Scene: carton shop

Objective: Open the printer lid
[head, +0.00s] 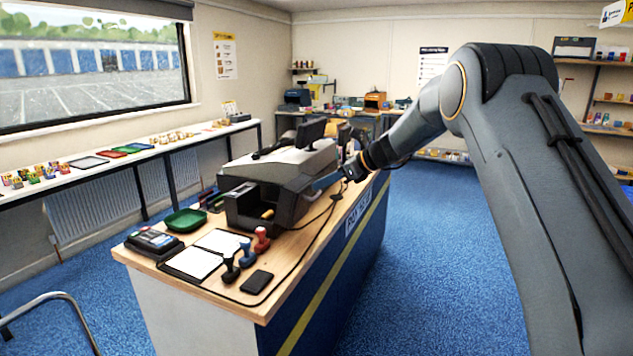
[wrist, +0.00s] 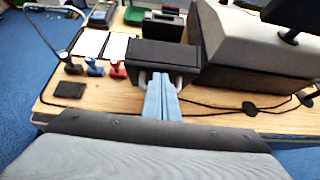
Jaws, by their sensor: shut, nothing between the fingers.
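The printer is probably the large grey and black machine (head: 300,160) on the wooden counter. Its pale body (wrist: 242,40) shows at the right in the wrist view. A dark panel (wrist: 165,57) juts from its left side there, with two pale curved pieces at its lower edge that look like a handle. My gripper (wrist: 162,80) has its blue fingers together and empty, with the tips at that edge between the pale pieces. I cannot tell whether they touch. In the head view my gripper (head: 322,183) is at the machine's right side. I cannot tell which part is the lid.
The counter (head: 222,296) also holds a green tray (head: 185,220), a card terminal (head: 153,242), white papers (head: 192,262), several stamps (head: 262,240) and a black flat item (head: 257,282). A black cable runs along its edge. Blue carpet (head: 430,260) is clear to the right.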

